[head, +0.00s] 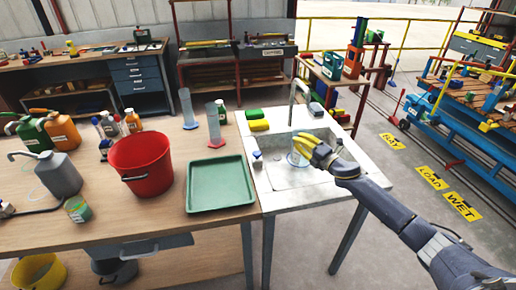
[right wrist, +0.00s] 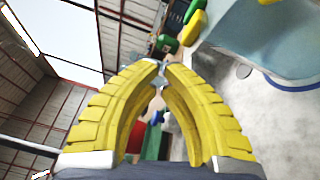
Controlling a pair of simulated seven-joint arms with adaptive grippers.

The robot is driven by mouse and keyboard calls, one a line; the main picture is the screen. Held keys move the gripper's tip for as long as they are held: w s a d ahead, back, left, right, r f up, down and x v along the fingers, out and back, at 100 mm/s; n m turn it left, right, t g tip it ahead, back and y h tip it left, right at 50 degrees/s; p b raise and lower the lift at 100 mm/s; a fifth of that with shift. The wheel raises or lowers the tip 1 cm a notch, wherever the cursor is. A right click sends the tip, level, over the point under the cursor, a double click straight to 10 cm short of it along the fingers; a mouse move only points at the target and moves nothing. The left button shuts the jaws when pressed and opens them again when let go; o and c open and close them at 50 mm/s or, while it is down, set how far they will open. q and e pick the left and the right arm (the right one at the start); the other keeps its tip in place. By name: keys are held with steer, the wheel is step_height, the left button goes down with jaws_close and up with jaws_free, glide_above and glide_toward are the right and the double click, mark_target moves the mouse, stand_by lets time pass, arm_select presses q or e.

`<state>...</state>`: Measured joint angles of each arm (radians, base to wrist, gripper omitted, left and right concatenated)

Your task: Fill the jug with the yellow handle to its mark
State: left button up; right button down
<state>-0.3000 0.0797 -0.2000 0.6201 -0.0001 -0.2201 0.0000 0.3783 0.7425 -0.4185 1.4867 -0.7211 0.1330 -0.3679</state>
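In the head view a pale, see-through jug (head: 296,158) stands in the sink (head: 281,178), partly hidden behind my right gripper. In the right wrist view a large, bluish see-through vessel (right wrist: 262,40) with a yellow edge fills the upper right; it looks like this jug. Its mark and water level cannot be made out. The tap (head: 293,97) rises at the back of the sink. My right gripper (head: 301,139), with yellow fingers, is over the sink by the jug. Its fingertips (right wrist: 164,68) come together and hold nothing I can make out. My left gripper is out of view.
A green tray (head: 220,185), a red bucket (head: 141,163) and two measuring cylinders (head: 187,108) (head: 222,112) stand on the wooden bench left of the sink. Green and yellow sponges (head: 258,125) lie on the sink's back left rim. Bottles crowd the bench's left end.

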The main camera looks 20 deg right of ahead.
steer(key=a+r+m+t+h, duration=0.3)
steer(key=a+r+m+h, duration=0.3)
steer(key=a+m, duration=0.5)
steer(key=s+a+m+g+h, duration=0.1)
steer(key=s+a+m+g, duration=0.4)
steer(key=m, duration=1)
steer(key=s+a, duration=0.1)
steer(key=s, duration=0.2)
steer(key=shift+s+a+h, duration=0.2)
steer(key=shift+a+h, duration=0.05)
steer(key=shift+h, duration=0.05)
steer(key=shift+f, duration=0.1)
glide_above(258, 154)
steer(key=shift+w+a+f, duration=0.1)
steer(key=shift+w+f, duration=0.05)
steer(key=shift+f, duration=0.45)
steer(key=shift+w+f, duration=0.1)
steer(key=shift+f, duration=0.5)
steer(key=shift+s+f, duration=0.15)
steer(key=shift+f, duration=1.9)
